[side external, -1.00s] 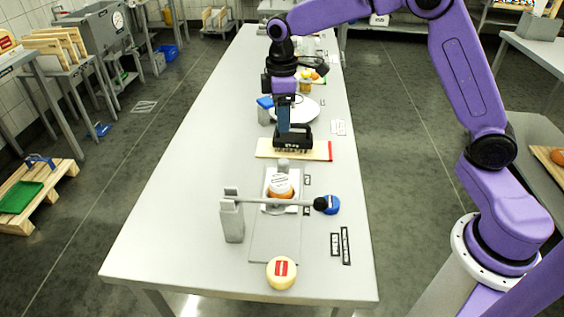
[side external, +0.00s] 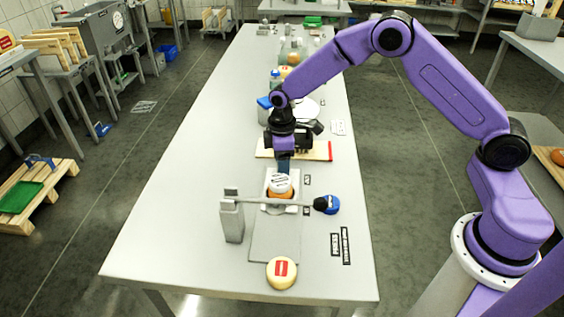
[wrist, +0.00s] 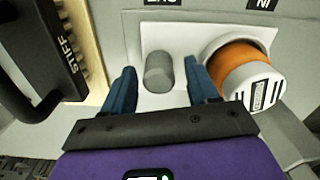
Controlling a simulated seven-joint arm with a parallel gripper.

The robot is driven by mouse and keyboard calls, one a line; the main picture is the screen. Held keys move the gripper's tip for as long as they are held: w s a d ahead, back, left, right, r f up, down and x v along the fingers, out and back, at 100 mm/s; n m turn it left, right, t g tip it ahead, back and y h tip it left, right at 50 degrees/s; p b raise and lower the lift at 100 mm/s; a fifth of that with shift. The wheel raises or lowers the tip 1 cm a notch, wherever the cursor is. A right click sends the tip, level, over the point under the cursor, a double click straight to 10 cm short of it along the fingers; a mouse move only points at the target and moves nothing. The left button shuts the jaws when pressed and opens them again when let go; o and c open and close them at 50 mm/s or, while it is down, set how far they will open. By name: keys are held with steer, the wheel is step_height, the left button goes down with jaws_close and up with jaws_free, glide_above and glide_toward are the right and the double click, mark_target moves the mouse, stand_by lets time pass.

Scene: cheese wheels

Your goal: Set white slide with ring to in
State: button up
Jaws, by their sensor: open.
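The white slide (wrist: 188,42) is a pale plate with a grey knob (wrist: 158,72) on it. Its ring surrounds an orange piece (wrist: 236,54) with a white slotted cap (wrist: 254,88). In the side view the slide (side external: 268,186) lies flat on the table, partly hidden by the capped piece and a bar. My gripper (wrist: 163,80) is open, with one blue finger on each side of the knob and no clear grip on it. In the side view my gripper (side external: 283,163) is just behind the capped piece, and the knob is hidden.
A dark brush marked STIFF (wrist: 40,55) sits close beside my gripper on a wooden board (side external: 322,151). A grey bar (side external: 270,201) with a black knob crosses in front of the slide. The table's left side is clear.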

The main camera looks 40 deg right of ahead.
mark_target(278, 196)
jaws_close()
steer(key=s+a, duration=0.8)
steer(key=shift+a, duration=0.15)
steer(key=shift+s, duration=0.1)
jaws_free()
steer(key=shift+a, duration=0.1)
steer(key=shift+r, duration=0.1)
step_height(278, 196, up, 17)
stand_by(0.6)
